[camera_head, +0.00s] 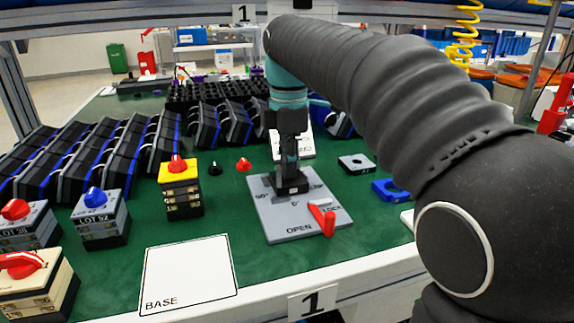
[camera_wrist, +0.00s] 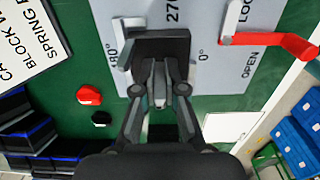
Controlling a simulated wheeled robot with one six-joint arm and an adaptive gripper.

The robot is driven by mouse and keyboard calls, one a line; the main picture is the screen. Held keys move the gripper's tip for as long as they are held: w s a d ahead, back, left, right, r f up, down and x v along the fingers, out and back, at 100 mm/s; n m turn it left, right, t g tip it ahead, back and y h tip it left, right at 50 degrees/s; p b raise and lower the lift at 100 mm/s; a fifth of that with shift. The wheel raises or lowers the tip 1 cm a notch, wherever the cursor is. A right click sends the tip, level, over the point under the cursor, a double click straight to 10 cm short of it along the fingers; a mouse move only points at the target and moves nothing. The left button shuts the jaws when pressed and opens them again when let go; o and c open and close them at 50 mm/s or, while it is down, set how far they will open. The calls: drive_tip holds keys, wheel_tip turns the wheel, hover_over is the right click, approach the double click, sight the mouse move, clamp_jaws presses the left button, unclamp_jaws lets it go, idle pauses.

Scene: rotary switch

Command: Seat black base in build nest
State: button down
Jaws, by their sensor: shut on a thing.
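My gripper (camera_head: 289,163) points down over the grey build plate (camera_head: 272,226), which is marked with angles and the words LOCK and OPEN. It is shut on the black base (camera_head: 291,186). In the wrist view, the black base (camera_wrist: 172,46) lies just beyond my fingertips (camera_wrist: 158,88). A grey corner rail of the nest (camera_wrist: 123,54) stands along the base's left side in that view. The base is at the nest on the plate; I cannot tell whether it is fully down. A red lever (camera_head: 322,219) sits at the plate's right, its arm toward the OPEN mark.
A bare white BASE card (camera_head: 190,275) lies at the front. A yellow-topped switch stack (camera_head: 180,188), a red knob (camera_head: 243,164) and a black knob (camera_head: 214,168) stand left. A grey square part (camera_head: 356,163) and a blue part (camera_head: 389,191) lie right. Racks fill the back.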

drive_tip(key=shift+f, duration=0.15)
drive_tip(key=c, duration=1.2)
unclamp_jaws()
drive_tip(key=shift+c, duration=0.2)
wheel_tip(320, 180, up, 12)
drive_tip(key=shift+r+p, duration=0.2)
drive_tip(key=shift+p, duration=0.7)
